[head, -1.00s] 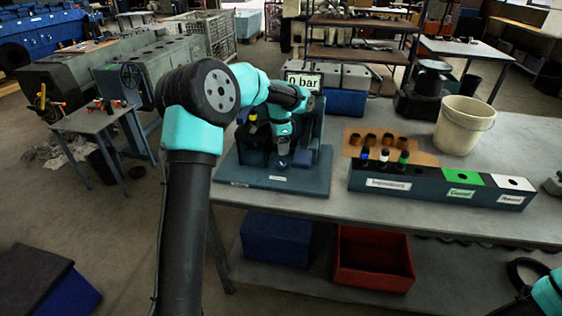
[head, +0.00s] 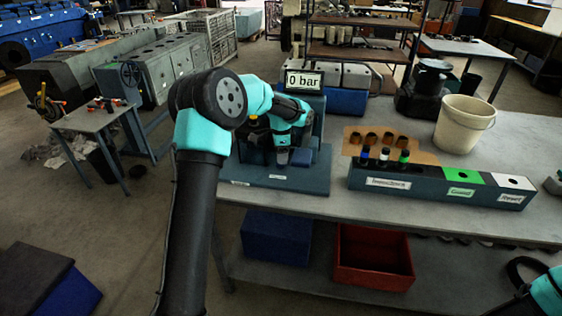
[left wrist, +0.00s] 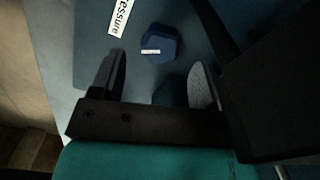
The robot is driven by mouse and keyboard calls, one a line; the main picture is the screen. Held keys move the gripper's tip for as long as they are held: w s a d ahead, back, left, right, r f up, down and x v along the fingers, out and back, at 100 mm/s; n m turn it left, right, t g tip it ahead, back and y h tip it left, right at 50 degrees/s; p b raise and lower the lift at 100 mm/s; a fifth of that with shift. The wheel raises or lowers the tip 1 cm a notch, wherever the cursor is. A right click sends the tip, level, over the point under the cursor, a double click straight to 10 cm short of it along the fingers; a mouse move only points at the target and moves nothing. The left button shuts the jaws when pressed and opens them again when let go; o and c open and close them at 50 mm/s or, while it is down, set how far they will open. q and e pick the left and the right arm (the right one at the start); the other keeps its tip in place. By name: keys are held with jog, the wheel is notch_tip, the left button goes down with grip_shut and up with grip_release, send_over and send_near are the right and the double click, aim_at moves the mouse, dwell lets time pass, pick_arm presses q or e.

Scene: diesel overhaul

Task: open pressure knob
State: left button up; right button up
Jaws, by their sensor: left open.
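The blue faceted knob (left wrist: 162,46), with a small white mark, sits on the blue-grey base plate in the left wrist view. A white label (left wrist: 121,16) reading "essure" is beside it, partly cut off. My left gripper (left wrist: 160,78) is open, its fingers apart. The knob lies just beyond the fingertips, roughly between their lines, and nothing is held. In the head view my left arm reaches over the test stand (head: 246,180), whose display (head: 304,80) reads 0 bar. There I cannot clearly tell the knob from the gripper. My right gripper is not clearly visible.
A long block (head: 437,189) with green and white panels holds several small cylinders on the table, right of the stand. Brown rings stand behind it, near a white bucket (head: 465,124). Blue and red bins (head: 373,276) sit on the lower shelf.

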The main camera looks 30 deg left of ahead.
pick_arm(q)
jog(key=shift+f, duration=2)
jog(key=shift+c, duration=0.3)
jog(key=c, duration=0.8)
jog(key=shift+n, duration=2.2)
jog(key=shift+c, duration=0.2)
jog(key=o, duration=0.9)
notch_tip(320, 180, up, 18)
jog(key=shift+f, duration=0.25)
